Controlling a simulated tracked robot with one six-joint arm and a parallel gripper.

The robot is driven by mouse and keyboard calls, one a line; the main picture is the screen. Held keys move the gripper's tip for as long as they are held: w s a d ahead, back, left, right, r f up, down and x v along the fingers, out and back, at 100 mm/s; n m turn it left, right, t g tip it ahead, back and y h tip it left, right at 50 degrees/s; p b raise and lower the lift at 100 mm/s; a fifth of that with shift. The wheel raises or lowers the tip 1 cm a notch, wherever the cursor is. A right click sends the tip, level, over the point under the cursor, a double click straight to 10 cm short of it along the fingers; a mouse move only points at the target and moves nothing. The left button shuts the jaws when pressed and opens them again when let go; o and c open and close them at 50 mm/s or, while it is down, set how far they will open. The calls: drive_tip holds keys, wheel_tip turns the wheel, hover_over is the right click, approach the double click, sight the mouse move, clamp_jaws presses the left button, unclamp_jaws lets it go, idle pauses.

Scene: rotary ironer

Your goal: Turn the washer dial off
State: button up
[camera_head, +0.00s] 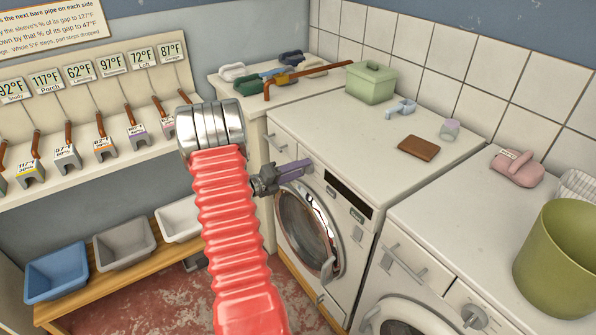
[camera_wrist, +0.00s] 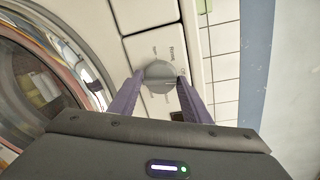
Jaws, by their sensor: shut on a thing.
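The washer (camera_head: 340,125) is the white front-loader in the middle of the head view, with a round glass door (camera_head: 308,232). Its round grey dial (camera_wrist: 158,76) shows in the wrist view on the white panel, with small printed labels around it. One label looks like "Rinse"; the others are too small to read surely. My gripper (camera_wrist: 158,80) has its purple fingers on opposite sides of the dial, shut on it. In the head view my gripper (camera_head: 300,167) reaches the washer's upper front and hides the dial. I cannot tell which label the dial points at.
A second white machine (camera_head: 480,225) stands at the right, with a green bin (camera_head: 560,258) on top. A green box (camera_head: 371,82) and a brown block (camera_head: 418,148) lie on the washer's top. Grey and blue tubs (camera_head: 56,272) sit on a low bench at left.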

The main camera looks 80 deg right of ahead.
drive_tip(key=shift+d+n, duration=0.15)
drive_tip(key=shift+n, duration=0.85)
drive_tip(key=shift+r, duration=0.1)
drive_tip(key=o, duration=1)
drive_tip(key=shift+w, duration=0.1)
drive_tip(key=v, duration=1.3)
drive_tip(key=shift+w+a, duration=0.25)
drive_tip(key=shift+w, duration=0.1)
